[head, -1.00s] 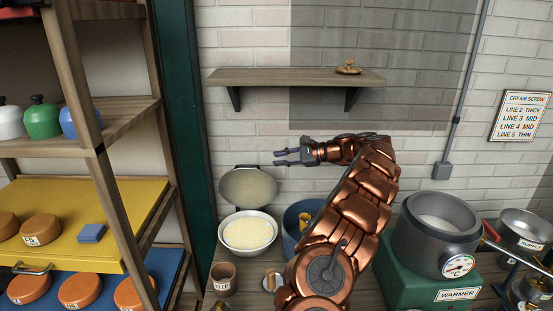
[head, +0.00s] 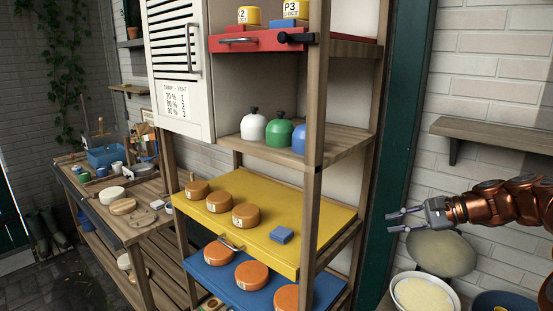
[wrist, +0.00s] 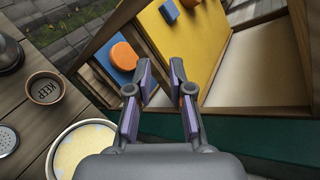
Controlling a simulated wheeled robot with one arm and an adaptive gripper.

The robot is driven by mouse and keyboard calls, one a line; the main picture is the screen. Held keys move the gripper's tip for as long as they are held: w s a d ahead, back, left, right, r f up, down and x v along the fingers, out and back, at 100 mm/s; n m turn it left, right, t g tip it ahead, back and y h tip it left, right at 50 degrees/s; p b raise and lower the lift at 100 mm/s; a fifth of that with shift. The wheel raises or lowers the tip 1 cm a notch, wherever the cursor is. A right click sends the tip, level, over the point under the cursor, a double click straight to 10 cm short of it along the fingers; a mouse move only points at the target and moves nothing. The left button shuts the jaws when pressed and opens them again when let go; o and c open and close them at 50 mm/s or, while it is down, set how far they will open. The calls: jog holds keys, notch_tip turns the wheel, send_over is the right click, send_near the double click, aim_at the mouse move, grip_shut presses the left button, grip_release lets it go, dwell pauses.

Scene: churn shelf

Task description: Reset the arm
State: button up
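My gripper (head: 396,220) is at the right of the head view, on my copper arm, pointing left toward the shelf unit. Its two fingers are spread apart with nothing between them. It is in the air in front of the brick wall, above a pale round lid (head: 441,254). In the wrist view, my gripper (wrist: 162,78) also shows open and empty, with the yellow shelf (wrist: 190,40) beyond its fingertips.
The wooden shelf unit has a red tray (head: 262,41), a yellow tray (head: 322,217) with orange cheese wheels, and a blue tray (head: 214,272). A wall shelf (head: 490,132) is above my arm. A bowl of pale curd (head: 424,296) is below. A workbench (head: 135,232) stands at left.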

jog(key=s+a+f+n+g+h, duration=0.3)
jog(key=s+a+n+g, duration=0.35)
jog(key=s+a, duration=1.1)
jog(key=s+d+f+n+h, duration=0.1)
jog(key=s+f+n+h, duration=0.1)
jog(key=s, duration=0.5)
jog(key=s+d+f+n+g+h, duration=0.1)
jog(key=s+d+f+n+h, duration=0.1)
jog(key=s, duration=0.6)
jog(key=s+d+f+n+h, duration=0.1)
jog(key=s+f+n+h, duration=0.2)
jog(key=s+f, duration=0.2)
jog(key=s, duration=0.2)
jog(key=shift+s+d+h, duration=0.35)
jog(key=shift+s+h, duration=0.05)
jog(key=shift+d, duration=0.1)
